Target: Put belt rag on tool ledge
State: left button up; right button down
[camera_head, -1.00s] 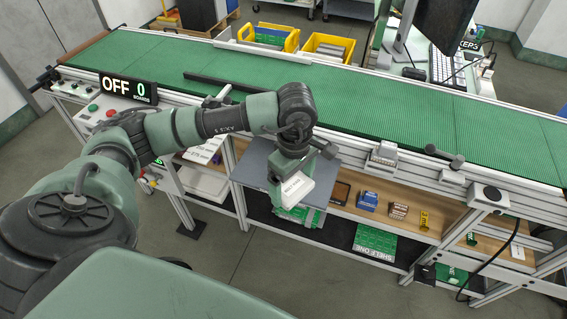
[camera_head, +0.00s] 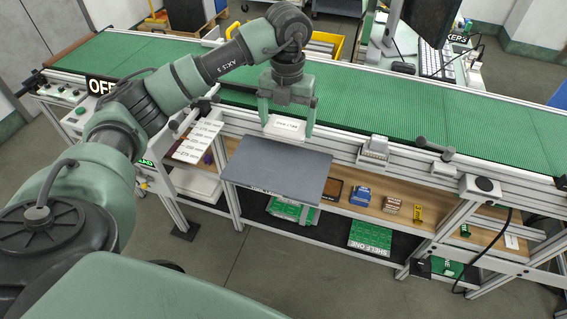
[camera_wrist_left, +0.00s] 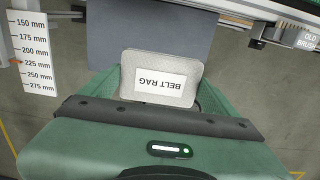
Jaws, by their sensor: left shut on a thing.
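The belt rag (camera_head: 284,128) is a pale, rounded flat pad with a white label; it reads BELT RAG, upside down, in the left wrist view (camera_wrist_left: 160,78). My left gripper (camera_head: 285,124) is shut on it, one finger at each side. In the head view the rag appears just beyond the back edge of a flat grey ledge (camera_head: 277,170), which looks bare; the lettering on its front edge is too small to read. The rag seems held clear above it, but the height is hard to tell. My right gripper is out of view.
The green conveyor (camera_head: 400,108) runs behind, with a metal side rail. A hammer-like tool (camera_head: 440,150) lies on the rail to the right. A wooden shelf with small boxes (camera_head: 360,196) is below right. A scale card (camera_head: 192,143) stands at left.

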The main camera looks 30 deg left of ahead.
pick_arm(q)
jog(key=p, duration=0.1)
send_over(286, 172)
notch_tip(286, 172, down, 10)
jog(key=shift+r, duration=0.1)
notch_tip(286, 172, down, 5)
jog(key=shift+f+p, duration=0.1)
jog(key=shift+p, duration=0.45)
jog(key=shift+f, duration=0.25)
jog(key=o, duration=0.9)
jog(key=shift+r, duration=0.1)
